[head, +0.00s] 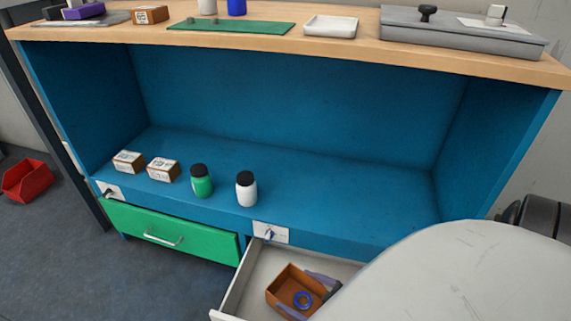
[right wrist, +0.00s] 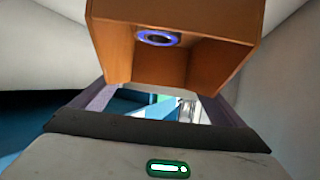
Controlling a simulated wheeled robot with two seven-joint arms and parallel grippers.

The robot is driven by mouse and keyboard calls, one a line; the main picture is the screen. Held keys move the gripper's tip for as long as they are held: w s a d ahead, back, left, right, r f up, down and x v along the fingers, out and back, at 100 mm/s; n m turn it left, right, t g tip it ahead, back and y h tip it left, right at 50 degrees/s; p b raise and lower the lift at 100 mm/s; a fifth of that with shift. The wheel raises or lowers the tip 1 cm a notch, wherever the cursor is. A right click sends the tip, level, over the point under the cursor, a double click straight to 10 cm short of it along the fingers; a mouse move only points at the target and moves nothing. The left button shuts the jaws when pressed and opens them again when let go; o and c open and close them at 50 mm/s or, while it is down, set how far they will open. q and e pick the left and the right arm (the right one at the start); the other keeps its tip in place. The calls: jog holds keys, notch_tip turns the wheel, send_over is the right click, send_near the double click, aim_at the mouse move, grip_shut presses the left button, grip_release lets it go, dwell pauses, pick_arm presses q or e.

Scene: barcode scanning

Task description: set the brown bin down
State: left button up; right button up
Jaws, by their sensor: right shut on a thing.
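The brown bin (head: 284,279) is an open box with a blue ring (head: 303,299) lying inside. In the head view it is over the open white drawer (head: 236,291) at the bottom middle; I cannot tell whether it touches the drawer floor. My right gripper (head: 300,291) is shut on the bin, with purple-grey fingers at its sides. In the right wrist view the bin (right wrist: 115,55) fills the top middle, between the fingers, with its open side and ring showing. My pale right arm hides the drawer's right part. My left gripper is not in view.
A blue shelf (head: 330,215) above the drawer holds two small boxes (head: 163,169), a green jar (head: 201,183) and a white jar (head: 246,190). The green drawer (head: 170,234) is shut. A red bin (head: 27,180) is on the floor at left. The shelf's right half is clear.

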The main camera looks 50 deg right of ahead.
aim_at(279, 280)
jog(key=shift+w+a, duration=0.1)
jog(key=shift+w, duration=1.05)
jog(key=w+b, duration=0.1)
jog(key=w, duration=0.2)
jog(key=shift+w+a, duration=0.15)
jog(key=shift+w, duration=0.1)
jog(key=shift+s+f+b, duration=0.15)
jog(key=shift+f+b, duration=0.45)
jog(key=shift+b, duration=0.05)
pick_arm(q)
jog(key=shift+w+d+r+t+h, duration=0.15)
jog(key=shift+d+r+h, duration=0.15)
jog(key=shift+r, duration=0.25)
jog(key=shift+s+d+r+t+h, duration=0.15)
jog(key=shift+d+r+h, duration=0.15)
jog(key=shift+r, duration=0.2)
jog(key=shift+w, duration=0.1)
pick_arm(e)
jog(key=o, duration=1.3)
jog(key=shift+f, duration=0.2)
jog(key=shift+c, duration=0.2)
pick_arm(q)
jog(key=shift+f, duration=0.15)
pick_arm(e)
jog(key=shift+s+r, duration=0.1)
jog(key=shift+r, duration=0.05)
